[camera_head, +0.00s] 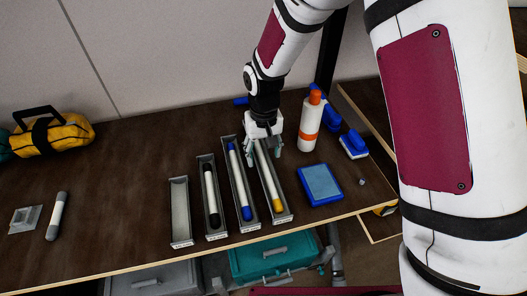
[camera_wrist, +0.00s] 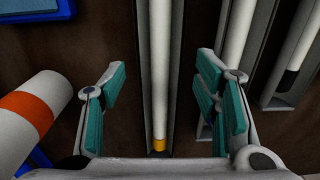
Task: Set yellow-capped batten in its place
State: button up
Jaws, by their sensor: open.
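The yellow-capped batten (camera_head: 271,188) is a white rod with a yellow cap at its near end. It lies lengthwise in the rightmost of several narrow grey trays (camera_head: 287,215). In the wrist view the batten (camera_wrist: 160,60) runs between the jaws, with a yellow cap low in the picture, inside the tray walls. My gripper (camera_head: 265,150) is open over the far part of this tray. In the wrist view the gripper (camera_wrist: 160,88) has its teal finger pads apart on either side of the tray, with no visible contact on the batten. The gripper hides the batten's far end in the head view.
The blue-capped batten (camera_head: 240,180) and black-capped batten (camera_head: 211,190) lie in neighbouring trays; the leftmost tray (camera_head: 180,212) is empty. A grey-ended batten (camera_head: 57,216) lies at left. An orange-banded bottle (camera_head: 309,122) and blue pad (camera_head: 320,184) stand close on the right.

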notch_tip(320, 180, up, 8)
jog(key=p, duration=0.3)
dwell(0.7)
dwell(0.5)
jog(key=s+d+r+t, duration=0.1)
jog(key=s+d+r, duration=0.15)
jog(key=r, duration=0.35)
jog(key=s+d+r, duration=0.1)
jog(key=d+r, duration=0.3)
jog(key=r, duration=0.2)
jog(key=s+d+r+m+t, duration=0.1)
jog(key=s+d+r+t, duration=0.1)
jog(key=s+d+r, duration=0.4)
jog(key=s+d+r+m+t, duration=0.2)
jog(key=s+d+r, duration=0.4)
jog(key=s, duration=0.9)
jog(key=shift+d, duration=0.85)
